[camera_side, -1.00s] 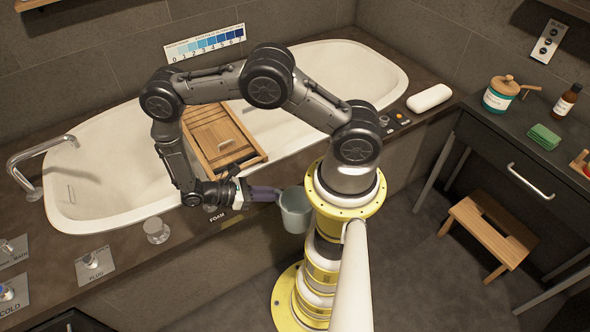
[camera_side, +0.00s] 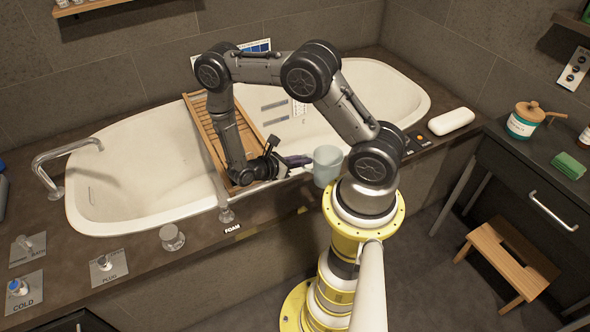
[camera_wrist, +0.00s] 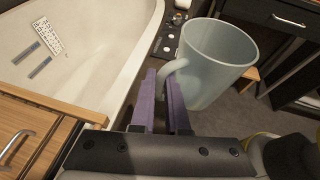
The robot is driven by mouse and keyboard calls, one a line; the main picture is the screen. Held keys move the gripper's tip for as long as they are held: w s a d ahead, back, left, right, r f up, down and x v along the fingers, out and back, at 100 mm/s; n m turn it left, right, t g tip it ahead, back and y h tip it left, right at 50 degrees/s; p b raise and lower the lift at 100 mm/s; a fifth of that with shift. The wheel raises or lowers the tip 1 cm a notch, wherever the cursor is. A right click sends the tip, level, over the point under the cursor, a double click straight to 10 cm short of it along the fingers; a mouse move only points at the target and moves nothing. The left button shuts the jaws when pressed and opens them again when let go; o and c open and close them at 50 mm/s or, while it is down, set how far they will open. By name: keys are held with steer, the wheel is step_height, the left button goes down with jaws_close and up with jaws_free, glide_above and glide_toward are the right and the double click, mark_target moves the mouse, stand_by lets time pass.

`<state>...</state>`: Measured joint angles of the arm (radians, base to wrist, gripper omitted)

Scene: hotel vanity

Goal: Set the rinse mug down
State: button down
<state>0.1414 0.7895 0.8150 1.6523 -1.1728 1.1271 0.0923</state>
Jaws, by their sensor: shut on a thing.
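The rinse mug (camera_side: 327,165) is pale grey-green and hangs upright in the air by the tub's near rim, close to my yellow base column. In the wrist view the mug (camera_wrist: 212,62) shows its open mouth, and its handle is between the purple fingertips. My gripper (camera_side: 302,160) is shut on the handle, and its purple fingers also show in the wrist view (camera_wrist: 166,88). I cannot see inside the mug to its bottom.
A wooden caddy (camera_side: 200,115) lies across the white bathtub (camera_side: 130,175). A dark ledge (camera_side: 200,228) with knobs and plates runs along the tub's near side. A white soap-like block (camera_side: 451,121) is at right. A wooden stool (camera_side: 507,258) stands on the floor.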

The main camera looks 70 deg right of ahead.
steer(key=shift+w+d+f, duration=0.85)
steer(key=shift+d+f, duration=0.1)
steer(key=shift+f, duration=0.75)
steer(key=shift+w+d+f, duration=0.8)
steer(key=shift+d+f, duration=0.1)
steer(key=shift+f, duration=0.75)
steer(key=shift+w+d+f, duration=0.85)
steer(key=shift+d+f, duration=0.1)
steer(key=shift+f, duration=0.75)
steer(key=c, duration=0.9)
jaws_free()
steer(key=shift+f, duration=0.1)
